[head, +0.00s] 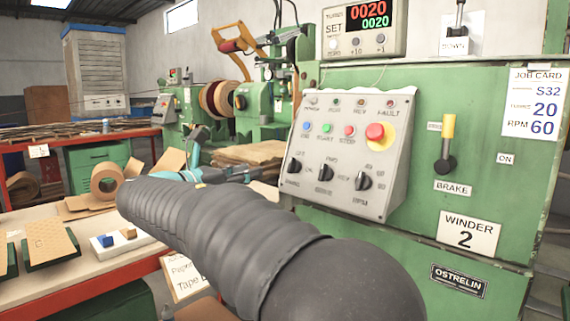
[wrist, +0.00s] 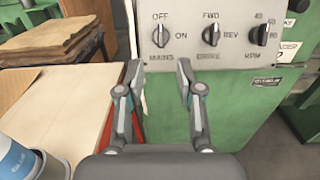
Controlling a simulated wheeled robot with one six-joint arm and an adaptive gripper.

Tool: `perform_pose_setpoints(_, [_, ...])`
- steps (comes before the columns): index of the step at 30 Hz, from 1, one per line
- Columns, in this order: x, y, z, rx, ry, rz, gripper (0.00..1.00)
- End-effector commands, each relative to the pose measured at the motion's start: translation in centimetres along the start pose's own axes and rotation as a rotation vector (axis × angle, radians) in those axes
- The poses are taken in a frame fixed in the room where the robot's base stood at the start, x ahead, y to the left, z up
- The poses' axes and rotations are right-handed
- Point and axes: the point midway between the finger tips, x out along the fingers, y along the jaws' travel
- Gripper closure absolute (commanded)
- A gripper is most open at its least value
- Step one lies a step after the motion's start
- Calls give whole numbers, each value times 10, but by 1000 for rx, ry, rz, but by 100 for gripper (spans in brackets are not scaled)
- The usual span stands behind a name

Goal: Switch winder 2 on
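Winder 2 is a green machine (head: 430,110) with a sloped grey control panel (head: 342,160). The MAINS knob (head: 294,167) is at the panel's lower left; in the wrist view the black MAINS knob (wrist: 160,36) stands nearly upright, toward OFF, with ON at its right. The direction knob (wrist: 211,35) and RPM knob (wrist: 263,34) are to its right. My gripper (wrist: 159,66) is open and empty, its fingertips just below the MAINS knob in the picture and apart from it. In the head view my arm hides most of the gripper.
The panel has START (head: 327,128) and STOP (head: 349,131) buttons and a red mushroom button (head: 375,132). The counter (head: 364,30) reads 0020 twice. A bench with cardboard (wrist: 40,35) lies left of the panel.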

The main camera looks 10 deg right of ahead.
Motion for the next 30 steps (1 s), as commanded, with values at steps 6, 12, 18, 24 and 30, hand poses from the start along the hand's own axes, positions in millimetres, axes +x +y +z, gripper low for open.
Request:
perform_pose_setpoints(6, [38, -2, -1, 1, 2, -5, 64])
perform_pose_setpoints(12, [76, -2, -1, 1, 2, -4, 64])
perform_pose_setpoints(18, [108, -2, -1, 1, 3, -3, 64])
perform_pose_setpoints(24, [125, -1, -1, 2, 3, -1, 64])
perform_pose_setpoints(30, [129, -1, -1, 2, 3, -1, 64])
